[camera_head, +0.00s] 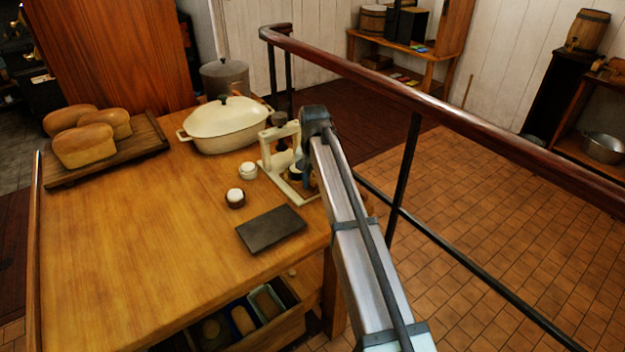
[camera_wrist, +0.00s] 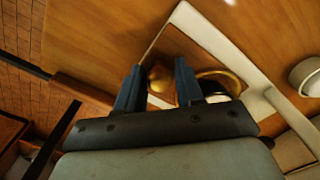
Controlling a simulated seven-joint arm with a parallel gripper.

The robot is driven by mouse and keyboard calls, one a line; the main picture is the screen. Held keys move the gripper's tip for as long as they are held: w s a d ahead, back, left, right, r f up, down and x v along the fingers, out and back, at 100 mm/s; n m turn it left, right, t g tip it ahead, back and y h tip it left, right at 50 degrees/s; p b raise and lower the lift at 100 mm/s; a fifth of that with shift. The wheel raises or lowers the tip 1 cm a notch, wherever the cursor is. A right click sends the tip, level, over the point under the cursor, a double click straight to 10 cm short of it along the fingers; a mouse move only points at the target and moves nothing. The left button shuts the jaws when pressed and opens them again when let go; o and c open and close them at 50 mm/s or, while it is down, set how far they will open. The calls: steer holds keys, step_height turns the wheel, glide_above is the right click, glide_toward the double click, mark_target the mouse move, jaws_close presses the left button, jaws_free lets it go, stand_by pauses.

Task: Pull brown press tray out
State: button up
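A cream press frame (camera_head: 268,158) stands near the right edge of the wooden table, partly hidden by my arm. In the wrist view its pale frame (camera_wrist: 215,40) borders a brown flat panel (camera_wrist: 176,44), which looks like the press tray. A brass knob-like part (camera_wrist: 160,79) shows between my fingers, and a brass ring (camera_wrist: 228,80) lies just right of them. My gripper (camera_wrist: 158,65) has its two blue fingers apart, at the press. I cannot tell whether either finger touches the knob. In the head view my arm mostly hides the gripper.
A cream casserole (camera_head: 225,125) stands behind. Loaves sit on a board (camera_head: 150,148) at left. A railing (camera_head: 450,115) runs right of the table. The table's front left is clear.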

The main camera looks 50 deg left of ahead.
steer(key=shift+o, duration=1.2)
step_height(320, 180, up, 14)
steer(key=shift+f, duration=0.15)
